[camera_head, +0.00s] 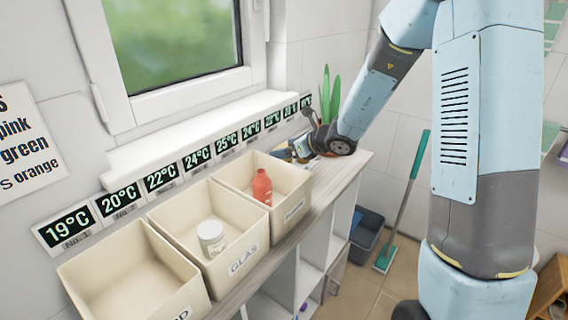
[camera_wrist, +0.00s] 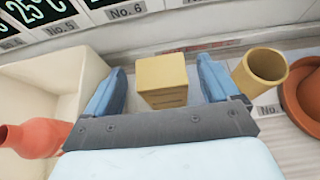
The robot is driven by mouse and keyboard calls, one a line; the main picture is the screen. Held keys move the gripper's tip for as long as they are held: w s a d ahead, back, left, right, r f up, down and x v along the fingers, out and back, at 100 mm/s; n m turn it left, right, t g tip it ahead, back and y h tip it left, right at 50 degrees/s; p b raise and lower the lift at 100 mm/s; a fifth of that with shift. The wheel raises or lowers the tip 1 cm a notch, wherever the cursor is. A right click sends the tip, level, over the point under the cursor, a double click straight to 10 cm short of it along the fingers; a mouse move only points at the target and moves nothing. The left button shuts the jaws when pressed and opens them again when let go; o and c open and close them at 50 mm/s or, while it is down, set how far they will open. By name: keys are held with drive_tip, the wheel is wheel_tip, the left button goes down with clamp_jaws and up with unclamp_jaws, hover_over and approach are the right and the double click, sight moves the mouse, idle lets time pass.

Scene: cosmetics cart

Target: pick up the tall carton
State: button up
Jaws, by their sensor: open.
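The tall carton (camera_wrist: 162,82) is a yellow-tan box, seen in the wrist view between the two blue fingers of my gripper (camera_wrist: 162,65). The fingers are open, with a visible gap on each side of the carton. In the head view my gripper (camera_head: 300,150) is low over the far end of the counter, beyond the bins. I cannot make out the carton there, as my arm and gripper cover that spot.
A tan cylinder (camera_wrist: 262,68) stands close to the right finger, with a terracotta pot (camera_wrist: 303,92) beyond it. To the left is a cream bin (camera_head: 290,178) holding a red bottle (camera_head: 262,188). Another bin (camera_head: 180,215) holds a white jar (camera_head: 211,238); the nearest bin (camera_head: 120,275) looks empty.

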drive_tip(key=shift+x, duration=0.95)
drive_tip(key=c, duration=1.3)
